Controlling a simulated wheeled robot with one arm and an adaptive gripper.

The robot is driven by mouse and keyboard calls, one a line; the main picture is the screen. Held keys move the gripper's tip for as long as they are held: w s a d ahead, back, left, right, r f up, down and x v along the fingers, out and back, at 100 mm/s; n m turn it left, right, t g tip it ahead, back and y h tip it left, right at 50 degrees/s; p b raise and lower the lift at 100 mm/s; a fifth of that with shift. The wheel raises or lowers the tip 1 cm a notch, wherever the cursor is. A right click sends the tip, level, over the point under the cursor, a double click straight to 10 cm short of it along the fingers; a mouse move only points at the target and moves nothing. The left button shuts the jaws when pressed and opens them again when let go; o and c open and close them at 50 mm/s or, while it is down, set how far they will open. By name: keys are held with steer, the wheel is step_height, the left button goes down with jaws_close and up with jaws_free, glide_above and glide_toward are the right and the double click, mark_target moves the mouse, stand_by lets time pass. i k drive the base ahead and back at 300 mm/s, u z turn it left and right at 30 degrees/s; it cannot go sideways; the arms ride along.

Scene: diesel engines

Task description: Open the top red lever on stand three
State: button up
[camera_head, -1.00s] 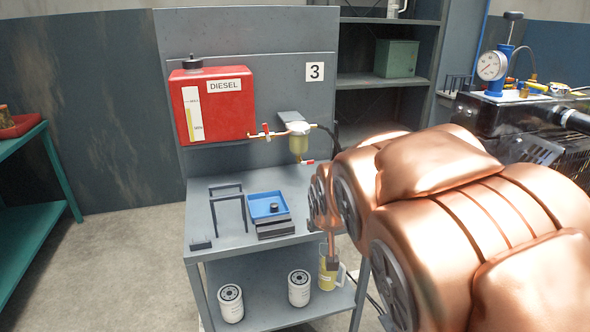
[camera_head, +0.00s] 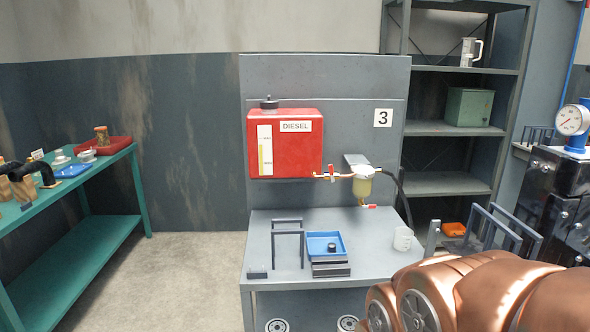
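Stand three (camera_head: 325,80) is a grey bench with a back panel and a "3" sign (camera_head: 383,118). A red diesel tank (camera_head: 285,145) is fixed to the panel. The top red lever (camera_head: 332,172) is on the brass pipe between the tank and the filter bowl (camera_head: 363,185); it looks upright, across the pipe. A second red lever (camera_head: 370,206) is below the filter bowl. My copper-coloured arm fills the bottom right corner, in front of the bench's right side. My gripper is not in view, and nothing touches the levers.
On the bench are a blue tray (camera_head: 325,243), a dark metal frame (camera_head: 287,240) and a white mug (camera_head: 403,238). A green table (camera_head: 75,190) is at left, with clear floor between. A grey shelf (camera_head: 460,130) and an engine (camera_head: 545,180) are at right.

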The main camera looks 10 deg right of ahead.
mark_target(331, 168)
steer(key=u, duration=1.3)
steer(key=i, duration=0.65)
steer(key=z, duration=0.55)
